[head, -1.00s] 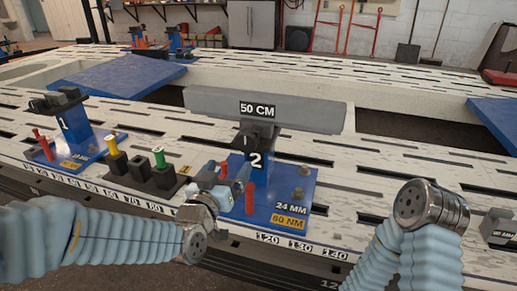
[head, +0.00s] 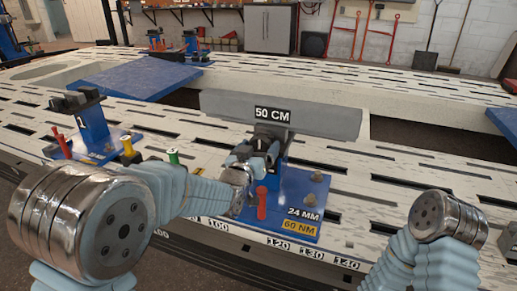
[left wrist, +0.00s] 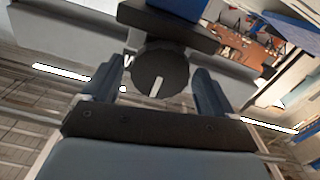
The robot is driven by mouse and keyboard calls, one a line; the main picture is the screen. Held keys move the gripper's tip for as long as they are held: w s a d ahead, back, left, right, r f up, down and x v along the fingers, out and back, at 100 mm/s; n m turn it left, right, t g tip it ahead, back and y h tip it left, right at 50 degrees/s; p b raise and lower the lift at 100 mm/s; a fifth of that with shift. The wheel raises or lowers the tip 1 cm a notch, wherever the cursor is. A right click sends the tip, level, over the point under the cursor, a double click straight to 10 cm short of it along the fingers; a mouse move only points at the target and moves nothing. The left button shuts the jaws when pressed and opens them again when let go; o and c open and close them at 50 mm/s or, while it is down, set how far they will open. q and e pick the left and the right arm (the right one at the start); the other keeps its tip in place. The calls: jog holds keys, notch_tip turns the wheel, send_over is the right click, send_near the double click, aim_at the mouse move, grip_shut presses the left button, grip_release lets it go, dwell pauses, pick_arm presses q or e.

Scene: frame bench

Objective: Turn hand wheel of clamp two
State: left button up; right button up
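Clamp two is a blue stand with a flat blue base (head: 312,190) marked "24 MM" and "60 NM". Its dark jaws sit at the top under a grey bar; my left arm covers much of its post. My left gripper (head: 262,150) is up at the jaws, coming from the front left. In the left wrist view the dark round hand wheel (left wrist: 160,75) with a pale mark lies between the two fingers of my left gripper (left wrist: 157,85). The fingers are open, with a gap visible on each side of the wheel. My right gripper is out of view; only its arm shows.
Clamp one (head: 93,125) stands at the left.

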pick_arm(q)
jog(key=c, duration=0.9)
